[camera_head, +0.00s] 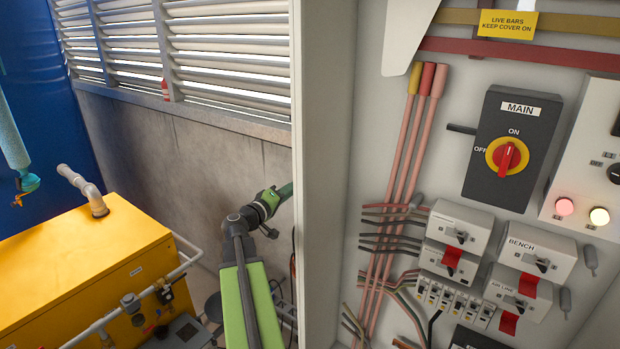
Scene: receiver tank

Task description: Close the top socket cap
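No socket cap can be made out in this view. My green and dark grey arm rises from the bottom middle and bends right at its upper joint. Its far end passes behind the left edge of the grey cabinet (318,150). My gripper is hidden there, so its fingers and anything near them cannot be seen.
A yellow machine (85,270) with pipes stands at left. A concrete wall with louvres (225,50) is behind.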

